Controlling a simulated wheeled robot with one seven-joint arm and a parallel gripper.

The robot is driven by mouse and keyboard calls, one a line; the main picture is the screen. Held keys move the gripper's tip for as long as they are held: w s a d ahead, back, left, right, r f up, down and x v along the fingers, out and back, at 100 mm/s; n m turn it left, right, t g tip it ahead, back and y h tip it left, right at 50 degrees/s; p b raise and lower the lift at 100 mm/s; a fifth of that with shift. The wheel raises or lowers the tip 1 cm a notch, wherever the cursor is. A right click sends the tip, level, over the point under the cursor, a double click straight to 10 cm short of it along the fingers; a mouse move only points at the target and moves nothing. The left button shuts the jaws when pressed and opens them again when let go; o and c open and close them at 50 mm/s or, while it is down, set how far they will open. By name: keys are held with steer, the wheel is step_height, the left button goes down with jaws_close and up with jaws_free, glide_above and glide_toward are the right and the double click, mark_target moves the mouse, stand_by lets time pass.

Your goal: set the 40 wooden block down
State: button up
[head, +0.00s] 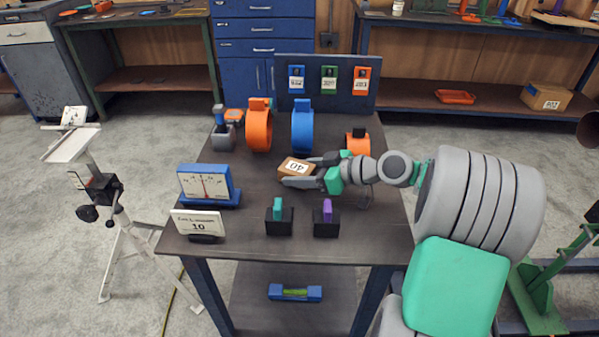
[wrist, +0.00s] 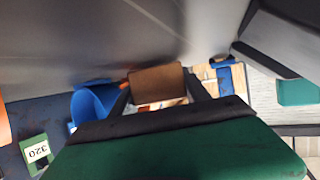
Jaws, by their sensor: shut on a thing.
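The wooden block marked 40 (head: 296,168) is brown with a white label on its top. It shows over the middle of the dark table (head: 240,248) in the head view. My gripper (head: 300,172) reaches in from the right and is shut on the block, one finger on each side. In the wrist view the block (wrist: 158,82) sits between the two dark fingers. I cannot tell whether the block's underside touches the table.
An orange ring (head: 258,130) and a blue ring (head: 302,130) stand behind the block. A blue gauge (head: 207,185) and a card reading 10 (head: 197,224) are at left. Teal (head: 278,212) and purple (head: 327,212) pieces stand in black holders in front. Bare tabletop lies around the block.

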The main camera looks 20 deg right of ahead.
steer(key=shift+f, duration=0.35)
steer(key=o, duration=1.6)
steer(key=shift+s, duration=0.1)
steer(key=shift+o, duration=0.2)
steer(key=shift+r, duration=0.15)
steer(key=shift+r+p, duration=0.55)
steer(key=shift+p, duration=0.1)
steer(key=p+v, duration=0.1)
steer(key=v, duration=0.6)
steer(key=p+v, duration=0.1)
steer(key=v, duration=0.2)
steer(key=shift+d+r+p, duration=0.2)
steer(key=shift+r+p, duration=0.1)
steer(key=shift+r, duration=0.2)
steer(key=shift+s+d+p, duration=0.45)
steer(key=shift+p, duration=0.4)
steer(key=shift+s+f, duration=0.1)
steer(key=shift+f, duration=0.05)
